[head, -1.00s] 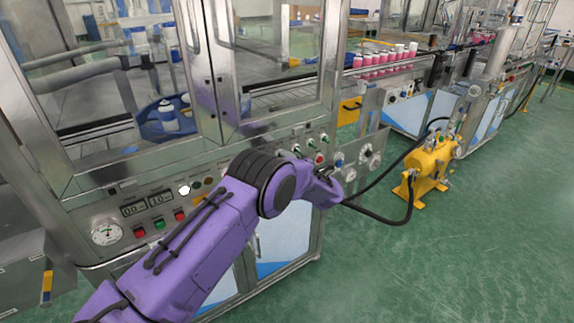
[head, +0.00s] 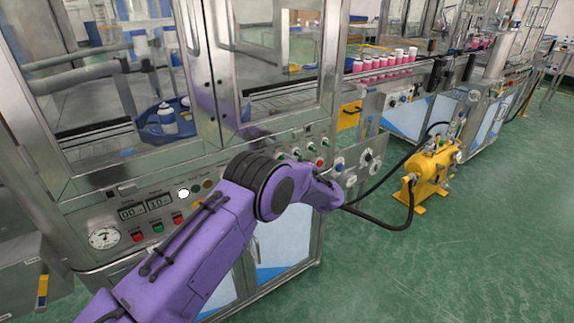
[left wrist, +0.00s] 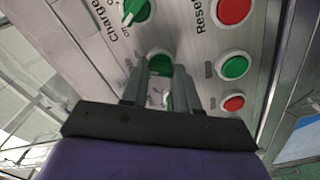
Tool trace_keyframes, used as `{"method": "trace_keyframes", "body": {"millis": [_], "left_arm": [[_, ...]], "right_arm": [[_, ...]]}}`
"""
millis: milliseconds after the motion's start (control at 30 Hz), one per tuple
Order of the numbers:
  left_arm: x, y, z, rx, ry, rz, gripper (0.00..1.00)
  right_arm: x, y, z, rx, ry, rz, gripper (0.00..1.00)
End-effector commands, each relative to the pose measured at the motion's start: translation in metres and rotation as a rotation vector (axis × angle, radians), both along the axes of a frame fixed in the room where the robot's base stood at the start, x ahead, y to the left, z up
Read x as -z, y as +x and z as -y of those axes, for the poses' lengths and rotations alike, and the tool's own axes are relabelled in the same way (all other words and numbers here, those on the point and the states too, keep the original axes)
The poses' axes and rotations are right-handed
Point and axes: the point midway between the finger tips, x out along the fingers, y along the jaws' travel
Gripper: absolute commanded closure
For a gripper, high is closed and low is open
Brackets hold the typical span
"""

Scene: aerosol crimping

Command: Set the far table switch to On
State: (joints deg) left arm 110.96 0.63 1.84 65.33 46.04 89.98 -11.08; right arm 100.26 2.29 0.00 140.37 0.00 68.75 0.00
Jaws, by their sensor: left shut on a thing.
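My left arm (head: 185,250) comes in from the lower left of the head view and reaches the control panel, hiding its gripper and part of the panel there. In the left wrist view, the left gripper (left wrist: 162,95) is shut on a green knob switch (left wrist: 160,64), which shows between its fingertips. Its label is hidden, and its On or Off position cannot be told. Another green selector knob (left wrist: 133,10) sits above it to the left. My right gripper is not in view.
Beside the held switch are a red button (left wrist: 234,10), a green button (left wrist: 235,66) and a smaller red button (left wrist: 233,103). A yellow pump (head: 433,170) with a black hose stands right of the machine. Pink containers (head: 380,64) line the conveyor. Green floor is clear at the lower right.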

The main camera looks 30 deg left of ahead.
Motion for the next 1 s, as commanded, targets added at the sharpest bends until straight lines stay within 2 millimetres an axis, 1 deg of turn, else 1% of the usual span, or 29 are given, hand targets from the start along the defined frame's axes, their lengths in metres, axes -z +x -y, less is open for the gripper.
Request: {"method": "trace_keyframes", "body": {"millis": [333,367,400,433,667,767,867,1000], "left_arm": [[0.002,-0.001,0.001,0.0,-0.001,-0.008,1.0],[0.002,-0.001,0.001,0.0,-0.001,-0.008,0.64],[0.002,-0.001,0.001,0.0,-0.001,-0.008,0.51],[0.002,-0.001,0.001,0.0,-0.001,-0.007,0.45],[0.001,0.0,0.0,0.0,-0.001,-0.005,0.45],[0.001,-0.002,0.004,0.0,0.0,-0.004,0.45],[0.002,-0.007,0.019,0.004,0.0,-0.004,0.45],[0.003,-0.021,0.051,0.004,0.002,-0.005,0.45]], "right_arm": [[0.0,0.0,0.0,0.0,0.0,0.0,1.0],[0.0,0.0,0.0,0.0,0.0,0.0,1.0],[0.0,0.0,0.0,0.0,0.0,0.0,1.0],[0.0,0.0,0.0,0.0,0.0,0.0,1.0],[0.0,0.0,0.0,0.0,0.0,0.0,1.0],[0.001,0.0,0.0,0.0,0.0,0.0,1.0],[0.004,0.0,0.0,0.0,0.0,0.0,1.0],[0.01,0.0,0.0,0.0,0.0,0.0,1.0]]}}
